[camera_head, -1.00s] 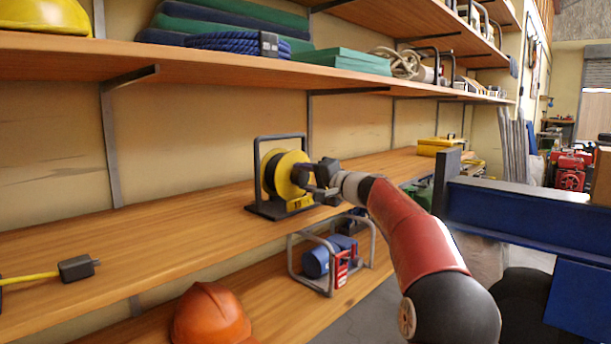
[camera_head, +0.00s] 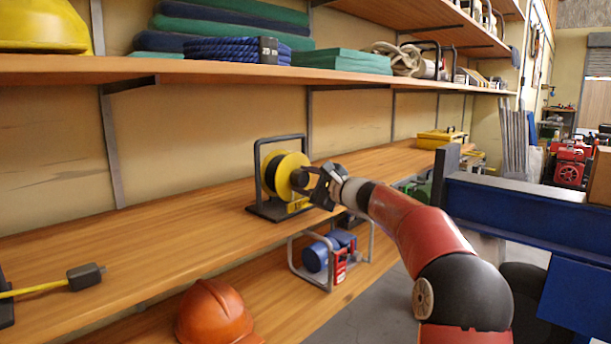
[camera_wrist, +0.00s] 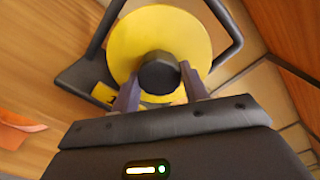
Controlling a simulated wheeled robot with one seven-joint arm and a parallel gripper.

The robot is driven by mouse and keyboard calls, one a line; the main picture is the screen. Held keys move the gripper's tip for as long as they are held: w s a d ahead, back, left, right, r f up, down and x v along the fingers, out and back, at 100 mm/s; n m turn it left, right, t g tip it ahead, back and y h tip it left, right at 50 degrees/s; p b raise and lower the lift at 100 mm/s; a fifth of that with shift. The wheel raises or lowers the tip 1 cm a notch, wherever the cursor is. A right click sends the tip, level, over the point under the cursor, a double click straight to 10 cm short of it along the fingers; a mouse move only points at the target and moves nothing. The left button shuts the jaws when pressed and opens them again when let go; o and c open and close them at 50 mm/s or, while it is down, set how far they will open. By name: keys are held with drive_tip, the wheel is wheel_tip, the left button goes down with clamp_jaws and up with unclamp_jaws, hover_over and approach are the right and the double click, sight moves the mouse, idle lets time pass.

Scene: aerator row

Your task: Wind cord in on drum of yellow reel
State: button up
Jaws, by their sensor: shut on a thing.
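The yellow reel (camera_head: 292,172) stands upright in its black frame (camera_head: 256,158) on the middle wooden shelf. Its yellow disc faces my arm, and it also shows in the wrist view (camera_wrist: 165,30). A round black knob (camera_wrist: 159,74) sticks out from the disc's face. My gripper (camera_head: 307,180) is shut on this knob, with one finger on each side of it in the wrist view (camera_wrist: 158,88). A yellow cord with a dark plug (camera_head: 84,276) lies on the same shelf at the far left.
An orange helmet (camera_head: 214,314) and a blue and red machine in a tube frame (camera_head: 333,256) sit on the shelf below. The shelf above holds a coiled blue rope (camera_head: 222,49) and green slabs (camera_head: 343,58). A blue beam (camera_head: 520,210) stands at the right.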

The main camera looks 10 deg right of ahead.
drive_tip(key=shift+f+m+p, duration=0.1)
drive_tip(key=shift+m+p, duration=0.9)
drive_tip(key=shift+m, duration=0.8)
drive_tip(key=o, duration=1)
drive_tip(key=b+v, duration=0.1)
drive_tip(key=v, duration=0.7)
drive_tip(key=shift+w, duration=0.1)
